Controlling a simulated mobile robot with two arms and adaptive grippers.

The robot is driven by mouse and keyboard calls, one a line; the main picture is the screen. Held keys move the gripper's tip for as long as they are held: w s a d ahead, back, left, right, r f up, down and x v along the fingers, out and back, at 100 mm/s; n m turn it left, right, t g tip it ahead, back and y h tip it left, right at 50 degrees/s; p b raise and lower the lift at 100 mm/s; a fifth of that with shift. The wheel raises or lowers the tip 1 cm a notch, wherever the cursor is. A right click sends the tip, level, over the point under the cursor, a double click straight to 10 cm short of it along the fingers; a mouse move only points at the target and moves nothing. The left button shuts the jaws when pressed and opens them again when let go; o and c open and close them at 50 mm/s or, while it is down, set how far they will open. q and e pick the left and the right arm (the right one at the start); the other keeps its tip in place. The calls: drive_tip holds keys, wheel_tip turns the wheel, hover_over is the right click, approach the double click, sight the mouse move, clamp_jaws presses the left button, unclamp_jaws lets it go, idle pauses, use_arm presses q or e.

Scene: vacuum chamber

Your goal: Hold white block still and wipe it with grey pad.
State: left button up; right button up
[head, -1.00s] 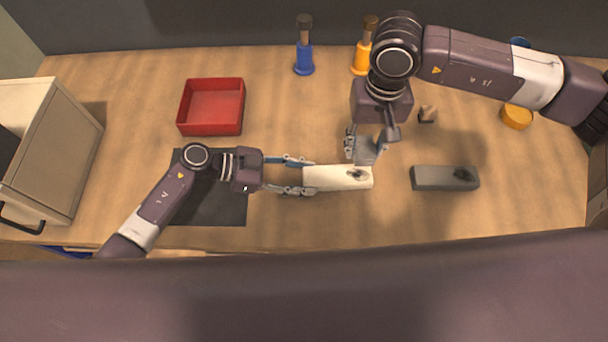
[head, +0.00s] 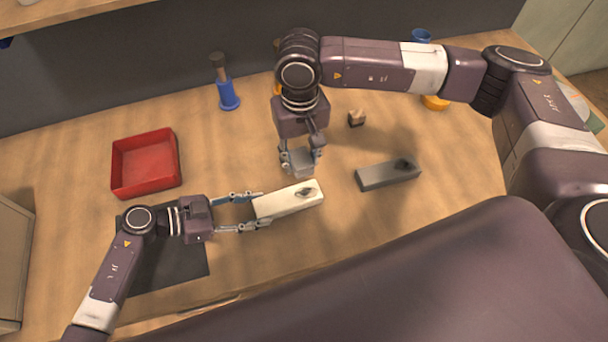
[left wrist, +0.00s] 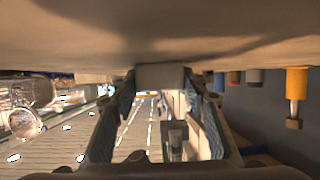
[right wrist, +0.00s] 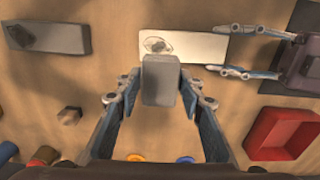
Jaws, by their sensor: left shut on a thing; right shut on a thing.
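The white block (head: 285,204) lies on the table with a dark smudge at its right end. My left gripper (head: 253,211) is shut on the block's left end, one finger along each long side. My right gripper (head: 299,152), pointing down, is shut on the grey pad (head: 300,165). The pad is by the block's far long side, near the smudge. In the right wrist view the grey pad (right wrist: 161,85) overlaps the near edge of the white block (right wrist: 202,47), and the smudge shows just beyond it. I cannot tell whether pad and block touch.
A grey block (head: 375,177) with a dark smudge lies to the right. A red tray (head: 116,183) and a dark mat (head: 180,268) are at the left. A blue-handled tool (head: 228,97) stands at the back. A small wooden piece (head: 356,119) lies behind the grey block.

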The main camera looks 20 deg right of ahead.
sight(309, 201)
drive_tip(key=shift+w+f, duration=0.3)
drive_tip(key=shift+w, duration=0.2)
drive_tip(key=shift+f, duration=3.55)
drive_tip(key=shift+s+f, duration=0.4)
drive_tip(key=shift+s, duration=0.6)
drive_tip(key=shift+c, duration=0.4)
drive_tip(key=shift+s, duration=1.9)
drive_tip(key=shift+w, duration=2.75)
drive_tip(key=shift+s, duration=3.15)
drive_tip(key=w, duration=0.6)
drive_tip(key=shift+w, duration=0.25)
drive_tip(key=shift+w+r, duration=0.1)
drive_tip(key=shift+r, duration=4)
